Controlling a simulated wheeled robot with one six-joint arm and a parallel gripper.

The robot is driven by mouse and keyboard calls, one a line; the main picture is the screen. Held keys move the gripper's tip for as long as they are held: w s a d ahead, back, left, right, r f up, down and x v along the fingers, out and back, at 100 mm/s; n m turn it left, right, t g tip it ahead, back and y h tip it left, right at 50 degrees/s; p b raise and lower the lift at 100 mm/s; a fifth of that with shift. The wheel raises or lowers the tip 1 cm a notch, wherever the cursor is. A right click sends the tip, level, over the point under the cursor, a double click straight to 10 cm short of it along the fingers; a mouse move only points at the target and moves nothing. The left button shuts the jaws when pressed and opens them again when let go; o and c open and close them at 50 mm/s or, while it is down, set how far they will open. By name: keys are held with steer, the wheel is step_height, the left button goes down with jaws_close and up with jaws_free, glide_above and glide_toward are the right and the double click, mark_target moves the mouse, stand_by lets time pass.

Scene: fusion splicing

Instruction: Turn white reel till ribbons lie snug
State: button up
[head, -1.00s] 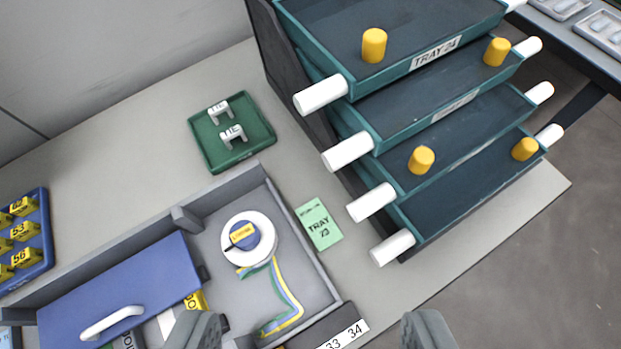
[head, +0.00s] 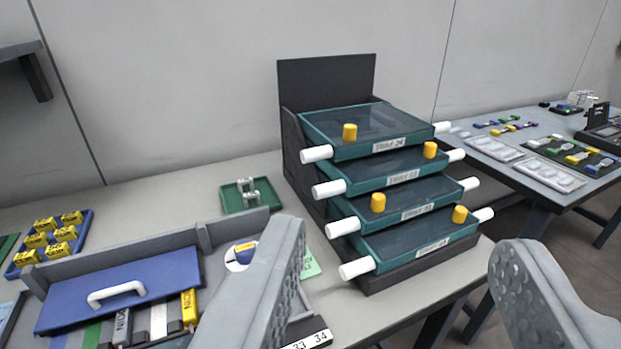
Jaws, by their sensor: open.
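The white reel (head: 232,266) with its blue hub and yellow label (head: 246,247) sits in the grey open box (head: 219,233) at the lower left. My gripper's left finger covers most of the reel in this view, and the ribbons are hidden. My gripper (head: 400,285) is open and empty. Its two fingers stand wide apart in the foreground, above the bench's front edge, with the right finger over the floor side.
A stack of teal trays (head: 395,177) with white handles and yellow knobs stands in the middle. A blue lid (head: 125,285) covers part of the box. A green dish (head: 235,203) lies behind it. A second bench (head: 500,135) stands at right.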

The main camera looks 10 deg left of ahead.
stand_by(0.5)
steer(key=n+g, duration=0.5)
steer(key=g, duration=1.2)
glide_above(244, 247)
step_height(244, 247, down, 8)
step_height(244, 247, down, 17)
steer(key=shift+f, duration=0.2)
steer(key=c, duration=1)
